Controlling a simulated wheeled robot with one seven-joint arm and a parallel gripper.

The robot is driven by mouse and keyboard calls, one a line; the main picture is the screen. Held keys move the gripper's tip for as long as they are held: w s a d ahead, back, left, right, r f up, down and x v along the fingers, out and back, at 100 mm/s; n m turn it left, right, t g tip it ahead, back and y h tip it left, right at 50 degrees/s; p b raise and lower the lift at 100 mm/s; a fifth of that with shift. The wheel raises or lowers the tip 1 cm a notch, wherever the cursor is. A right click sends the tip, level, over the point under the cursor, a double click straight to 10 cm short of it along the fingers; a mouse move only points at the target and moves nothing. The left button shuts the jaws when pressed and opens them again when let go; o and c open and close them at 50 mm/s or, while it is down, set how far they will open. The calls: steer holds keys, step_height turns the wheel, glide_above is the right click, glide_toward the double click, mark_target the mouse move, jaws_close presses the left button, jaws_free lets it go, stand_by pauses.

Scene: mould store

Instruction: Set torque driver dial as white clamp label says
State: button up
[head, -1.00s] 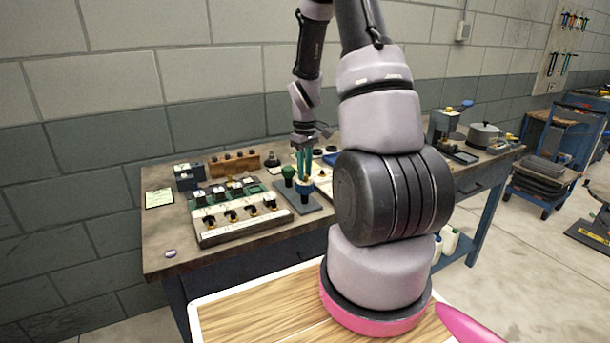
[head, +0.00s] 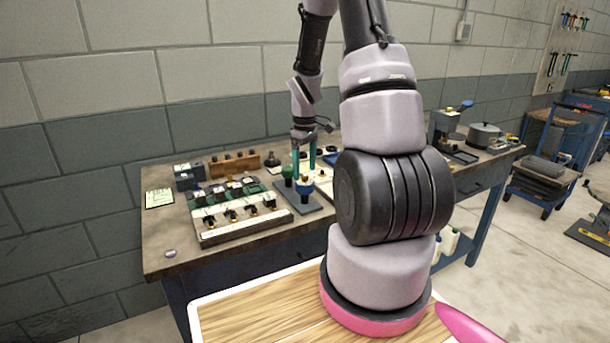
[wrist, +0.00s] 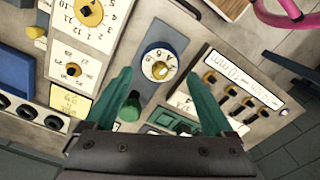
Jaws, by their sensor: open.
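What looks like the torque driver, a blue-ringed white dial with a yellow centre (wrist: 160,66), stands on a dark plate beside a green knob (wrist: 131,108). The blue dial (head: 304,186) and green knob (head: 288,173) also show in the head view. My gripper (head: 304,170) is above them, open and empty, its teal fingers apart. In the wrist view the dial lies between the fingertips (wrist: 157,74), not visibly touched.
A panel with a large yellow dial (wrist: 88,12) and a smaller one (wrist: 73,70) lies left in the wrist view. A green rack (head: 222,190) and wooden block (head: 233,164) stand behind the clamp board. The bench's front left (head: 185,250) is mostly clear.

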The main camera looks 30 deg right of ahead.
steer(key=shift+r, duration=3.4)
steer(key=shift+r, duration=0.1)
steer(key=s+a+r+m+t, duration=0.2)
steer(key=s+a+r, duration=0.15)
steer(key=r, duration=0.45)
steer(key=s+a+r+m+t, duration=0.1)
steer(key=s+a+r+m, duration=0.2)
steer(key=r, duration=0.4)
steer(key=s+a+r+m+t+y, duration=0.1)
steer(key=s+a+r+m+t, duration=0.1)
steer(key=s, duration=0.4)
steer(key=s+a+r+m+t+y, duration=0.1)
steer(key=s+a+r+m+t, duration=0.1)
steer(key=s+a+r, duration=0.3)
steer(key=shift+s+r+m, duration=0.3)
steer(key=shift+s+r, duration=0.5)
steer(key=shift+s, duration=0.3)
